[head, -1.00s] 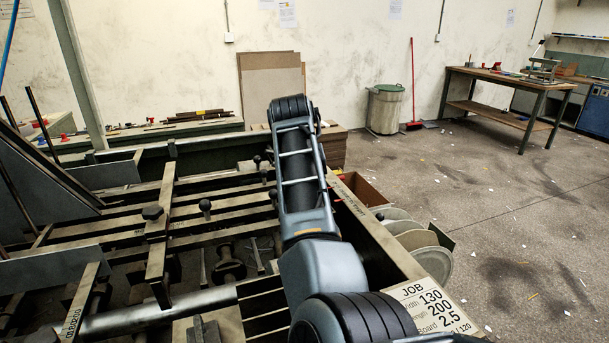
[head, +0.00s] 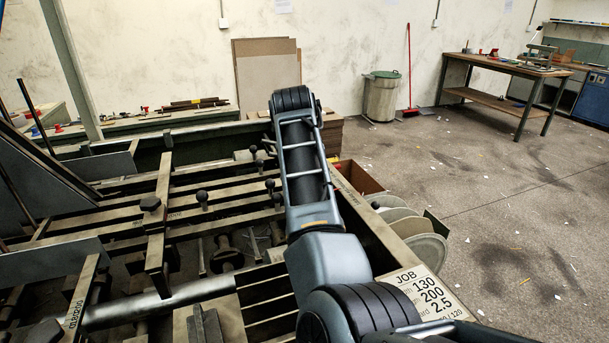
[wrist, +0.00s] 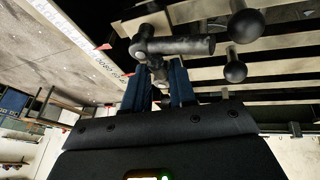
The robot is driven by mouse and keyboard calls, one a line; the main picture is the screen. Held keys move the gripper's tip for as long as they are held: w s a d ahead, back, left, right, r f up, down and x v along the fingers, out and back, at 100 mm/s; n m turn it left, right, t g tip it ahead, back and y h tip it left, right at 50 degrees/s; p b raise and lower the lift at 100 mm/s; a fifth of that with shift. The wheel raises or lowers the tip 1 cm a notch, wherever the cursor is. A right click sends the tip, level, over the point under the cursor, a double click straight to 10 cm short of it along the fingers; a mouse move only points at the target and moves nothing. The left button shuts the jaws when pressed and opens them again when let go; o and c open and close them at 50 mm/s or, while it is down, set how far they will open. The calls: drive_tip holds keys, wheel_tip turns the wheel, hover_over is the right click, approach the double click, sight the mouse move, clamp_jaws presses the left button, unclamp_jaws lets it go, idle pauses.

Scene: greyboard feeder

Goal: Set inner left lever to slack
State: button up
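In the wrist view, the two dark blue fingers of my gripper (wrist: 160,88) stand apart with a gap between them. A grey jointed metal piece with a thick cylindrical bar (wrist: 183,46) lies just past the fingertips, and part of it shows in the gap. I cannot tell if the fingers touch it. Two dark ball knobs, an upper one (wrist: 246,26) and a lower one (wrist: 235,71), stand to the right. In the head view, ball-topped levers (head: 202,197) rise among the machine's rails. My gripper is hidden there behind my arm. I cannot tell which lever is the inner left one.
A job card (head: 425,295) lies on the near right edge. Round discs (head: 425,248) stand beside the frame. The floor at right is mostly open.

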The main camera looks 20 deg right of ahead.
drive_tip(key=shift+r, duration=0.1)
drive_tip(key=shift+b+v, duration=0.55)
drive_tip(key=shift+v, duration=3.25)
